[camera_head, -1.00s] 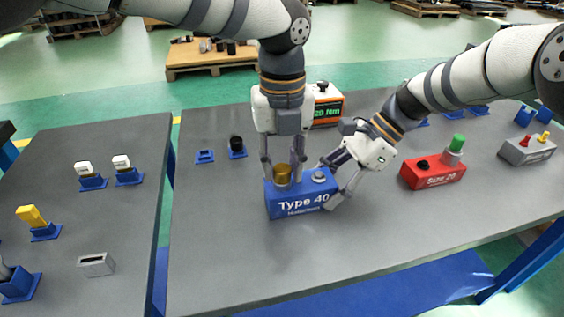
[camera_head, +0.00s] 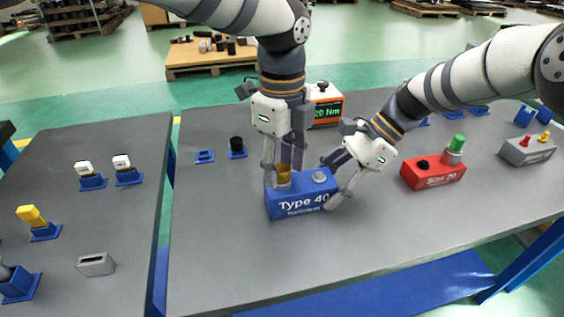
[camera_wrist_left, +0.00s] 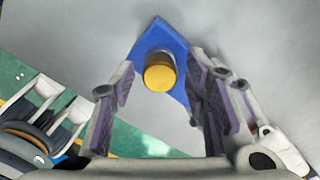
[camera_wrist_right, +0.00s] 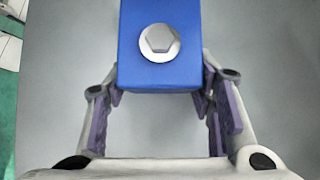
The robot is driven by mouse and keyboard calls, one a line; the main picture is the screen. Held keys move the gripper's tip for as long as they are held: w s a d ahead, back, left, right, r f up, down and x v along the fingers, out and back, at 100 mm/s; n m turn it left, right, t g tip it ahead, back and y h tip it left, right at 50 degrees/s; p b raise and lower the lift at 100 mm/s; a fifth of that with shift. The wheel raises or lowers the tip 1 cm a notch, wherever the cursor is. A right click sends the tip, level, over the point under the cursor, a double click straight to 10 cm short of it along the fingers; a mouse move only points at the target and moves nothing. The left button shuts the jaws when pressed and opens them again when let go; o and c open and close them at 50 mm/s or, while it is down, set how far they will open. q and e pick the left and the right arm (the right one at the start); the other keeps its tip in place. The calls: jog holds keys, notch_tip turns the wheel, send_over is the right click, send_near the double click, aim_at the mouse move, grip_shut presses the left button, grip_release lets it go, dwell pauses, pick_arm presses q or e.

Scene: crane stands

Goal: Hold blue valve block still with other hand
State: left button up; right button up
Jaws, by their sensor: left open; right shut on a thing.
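The blue valve block (camera_head: 300,204), labelled "Type 40", stands upright on the grey table. A brass-yellow cylinder (camera_head: 283,174) stands on its left top and a silver hex plug (camera_head: 319,176) on its right top. My right gripper (camera_head: 330,183) is shut on the block's right end; in the right wrist view the blue block (camera_wrist_right: 160,75) sits between its fingers. My left gripper (camera_head: 283,166) is open above the block's left end, its fingers on either side of the brass cylinder. In the left wrist view the yellow cylinder (camera_wrist_left: 160,76) lies between the spread fingers.
A red block (camera_head: 432,174) labelled "Size 20" with a green cap stands to the right. A torque display box (camera_head: 325,105) stands behind. A grey block (camera_head: 526,149) is at far right. A left table (camera_head: 125,225) holds several small parts in blue holders. The front tabletop is clear.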

pick_arm(q)
jog(key=n, duration=0.6)
jog(key=shift+n, duration=0.4)
jog(key=n, duration=1.6)
